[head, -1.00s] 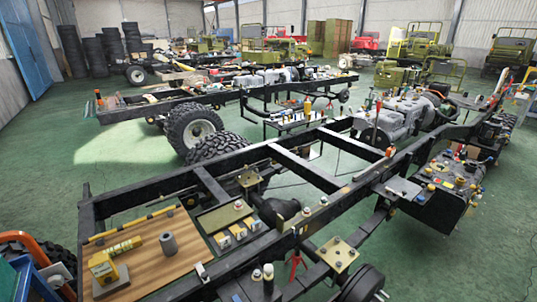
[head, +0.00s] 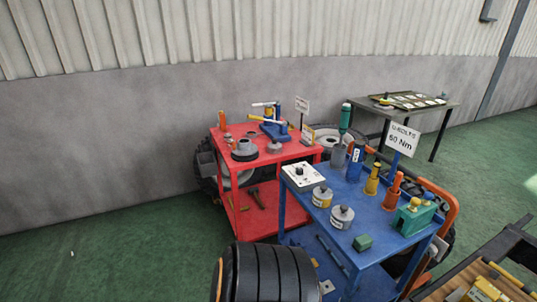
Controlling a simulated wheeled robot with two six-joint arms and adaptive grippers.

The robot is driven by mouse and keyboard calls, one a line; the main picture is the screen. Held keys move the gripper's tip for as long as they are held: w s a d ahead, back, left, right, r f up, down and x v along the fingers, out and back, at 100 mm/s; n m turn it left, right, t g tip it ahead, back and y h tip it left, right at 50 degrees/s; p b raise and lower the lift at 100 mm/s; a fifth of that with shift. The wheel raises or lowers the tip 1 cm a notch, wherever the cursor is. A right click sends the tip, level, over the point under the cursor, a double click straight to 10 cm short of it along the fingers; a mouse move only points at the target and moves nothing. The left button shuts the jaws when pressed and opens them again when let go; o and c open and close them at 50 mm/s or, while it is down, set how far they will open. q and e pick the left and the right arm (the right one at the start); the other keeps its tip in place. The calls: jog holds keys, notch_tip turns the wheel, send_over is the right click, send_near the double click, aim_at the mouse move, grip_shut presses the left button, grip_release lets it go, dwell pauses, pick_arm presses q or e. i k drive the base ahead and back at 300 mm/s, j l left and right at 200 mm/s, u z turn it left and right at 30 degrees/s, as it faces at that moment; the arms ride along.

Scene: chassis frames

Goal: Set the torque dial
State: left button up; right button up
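A white box with a dark round knob, which looks like the torque dial (head: 303,176), sits at the left corner of the blue cart's top (head: 326,240). The knob's setting and any scale marks are too small to read. A white sign (head: 401,138) on a post at the back of the blue cart reads "60 Nm", with a line above it that looks like "U-BOLTS". Neither of my grippers is in view.
Grey canisters (head: 341,216), a green block (head: 362,243) and upright coloured tools stand on the blue cart. A red cart (head: 262,150) is behind it, left. A black tyre (head: 265,272) is in front. A grey table (head: 410,108) stands back right.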

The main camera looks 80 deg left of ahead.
aim_at(300, 170)
jog(key=u, duration=2.4)
jog(key=i+u, duration=0.5)
jog(key=i, duration=0.1)
